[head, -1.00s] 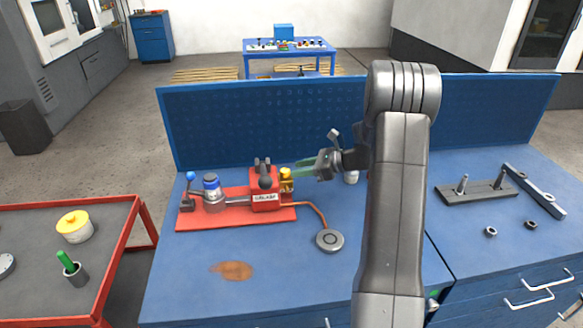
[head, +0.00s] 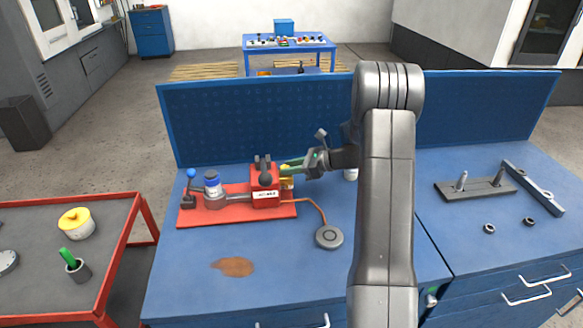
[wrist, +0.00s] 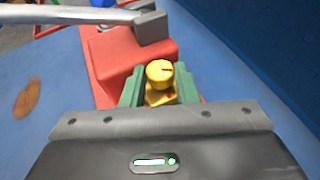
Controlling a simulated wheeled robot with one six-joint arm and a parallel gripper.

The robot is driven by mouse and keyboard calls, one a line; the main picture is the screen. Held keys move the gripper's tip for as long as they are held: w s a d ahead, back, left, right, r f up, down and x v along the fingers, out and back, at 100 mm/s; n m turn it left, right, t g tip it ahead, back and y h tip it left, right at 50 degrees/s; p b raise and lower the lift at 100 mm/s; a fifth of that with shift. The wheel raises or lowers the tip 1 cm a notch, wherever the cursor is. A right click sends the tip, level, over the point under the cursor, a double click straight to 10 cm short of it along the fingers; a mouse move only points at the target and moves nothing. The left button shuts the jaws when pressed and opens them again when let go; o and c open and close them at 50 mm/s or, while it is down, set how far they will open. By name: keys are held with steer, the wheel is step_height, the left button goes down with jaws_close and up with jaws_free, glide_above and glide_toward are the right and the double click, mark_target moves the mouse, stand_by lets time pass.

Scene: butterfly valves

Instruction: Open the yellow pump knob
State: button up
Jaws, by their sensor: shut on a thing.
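The yellow pump knob (wrist: 160,76) sits on the right end of the red pump block (head: 264,187), and it also shows in the head view (head: 287,171), partly covered by my gripper. My gripper (wrist: 160,92) reaches in from the right, with its green fingertips on either side of the yellow knob. It is shut on the knob. In the head view my gripper (head: 290,164) is level with the top of the block. The knob's lower part is partly hidden between the fingers.
A copper pipe (head: 315,205) runs to a grey disc (head: 329,237). A blue pegboard (head: 260,120) stands close behind. The bench front is clear apart from a brown stain (head: 233,267).

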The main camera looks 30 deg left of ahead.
steer(key=n+g+h, duration=0.1)
steer(key=n+g, duration=0.2)
steer(key=shift+w+a+g+h, duration=0.2)
steer(key=shift+w+g+h, duration=0.1)
steer(key=shift+w+h, duration=0.1)
steer(key=shift+w+a+n+g+h+p, duration=0.1)
steer(key=shift+n+g+h+p, duration=0.1)
steer(key=shift+n+g+h, duration=0.7)
steer(key=shift+w+a+n+g+h+p, duration=0.15)
steer(key=shift+n+g+h, duration=0.45)
steer(key=shift+n, duration=0.5)
steer(key=o, duration=0.7)
steer(key=shift+d, duration=0.1)
